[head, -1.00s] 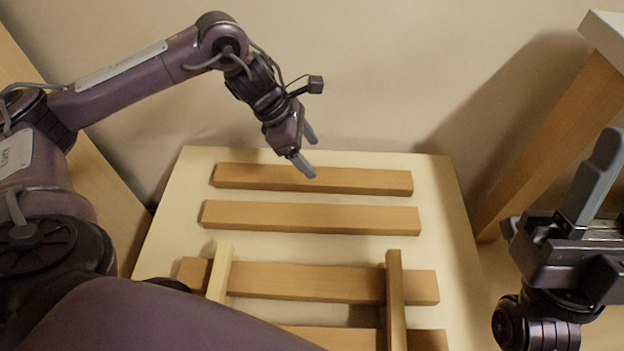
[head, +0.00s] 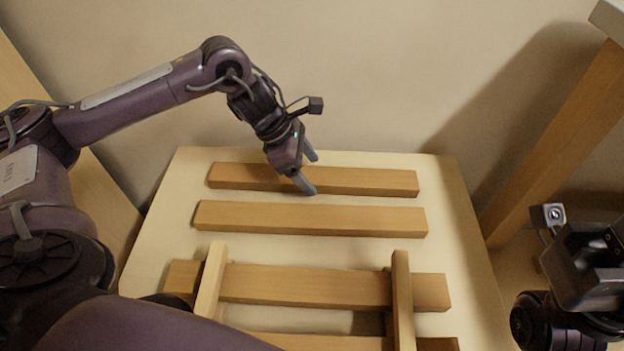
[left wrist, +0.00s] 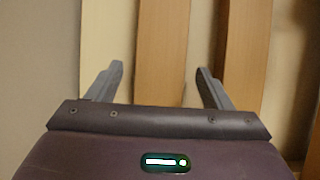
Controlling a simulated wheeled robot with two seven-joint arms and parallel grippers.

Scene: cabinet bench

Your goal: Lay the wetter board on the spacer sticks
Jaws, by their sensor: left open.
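Two loose wooden boards lie parallel on the pale bench: a far board (head: 365,182) and a nearer board (head: 325,219). Their colour is similar, and I cannot tell which is wetter. Two spacer sticks, left (head: 211,281) and right (head: 402,300), lie crosswise over further boards (head: 310,287) at the front. My left gripper (head: 309,170) is open and empty at the far board. In the left wrist view its fingers (left wrist: 160,88) stand either side of that board (left wrist: 163,45), with the nearer board (left wrist: 245,50) to the right. My right gripper (head: 590,262) shows partly; its fingers are not clear.
The bench top (head: 465,240) is bare at its right side. A wall stands close behind it. A wooden leg (head: 560,145) of another table stands at the right. My left arm hides part of the front left.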

